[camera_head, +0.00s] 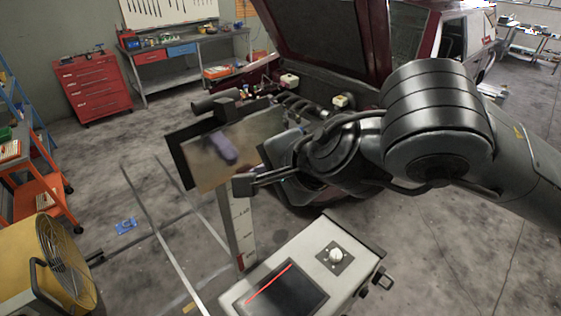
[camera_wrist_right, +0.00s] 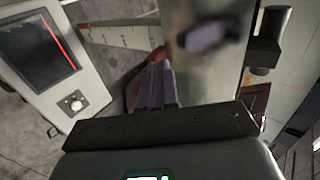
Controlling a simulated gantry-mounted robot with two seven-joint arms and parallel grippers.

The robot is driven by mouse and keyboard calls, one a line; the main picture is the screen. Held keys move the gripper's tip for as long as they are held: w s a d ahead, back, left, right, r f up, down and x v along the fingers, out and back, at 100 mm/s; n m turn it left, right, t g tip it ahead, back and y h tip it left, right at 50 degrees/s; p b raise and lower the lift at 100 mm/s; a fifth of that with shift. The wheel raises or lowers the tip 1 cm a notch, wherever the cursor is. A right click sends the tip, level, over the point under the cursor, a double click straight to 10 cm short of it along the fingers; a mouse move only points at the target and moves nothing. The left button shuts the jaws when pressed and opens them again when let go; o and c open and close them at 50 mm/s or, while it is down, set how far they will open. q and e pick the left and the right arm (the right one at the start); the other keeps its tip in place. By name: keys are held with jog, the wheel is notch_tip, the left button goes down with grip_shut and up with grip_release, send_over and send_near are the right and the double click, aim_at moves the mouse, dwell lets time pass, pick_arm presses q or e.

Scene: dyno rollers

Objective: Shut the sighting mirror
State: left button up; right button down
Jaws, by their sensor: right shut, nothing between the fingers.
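The sighting mirror (camera_head: 248,148) is a flat tan-looking reflective panel with a blurred purple reflection, mounted on an upright post (camera_head: 240,232). A dark backing plate (camera_head: 178,160) shows behind its left edge, and the panel stands at an angle to it, partly apart. In the right wrist view the mirror (camera_wrist_right: 205,75) fills the upper middle. My right gripper (camera_head: 243,185) is shut and empty, its fingertips at the mirror's lower part; I cannot tell if they touch. Its fingers (camera_wrist_right: 157,75) overlap the mirror's left edge in the wrist view. My left gripper is not in view.
A console (camera_head: 315,262) with a dark screen and knob stands just below the mirror. The red car with its hood up (camera_head: 320,40) is behind. A yellow fan (camera_head: 45,265) and an orange cart (camera_head: 40,180) are at left. Open floor lies between.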

aim_at(247, 152)
jog(key=shift+w+a+p, duration=0.3)
jog(key=shift+w+a, duration=0.3)
jog(key=shift+w, duration=0.15)
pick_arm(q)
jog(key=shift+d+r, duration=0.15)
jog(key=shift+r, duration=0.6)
pick_arm(e)
jog(key=shift+w+a+f, duration=0.25)
jog(key=shift+w, duration=0.15)
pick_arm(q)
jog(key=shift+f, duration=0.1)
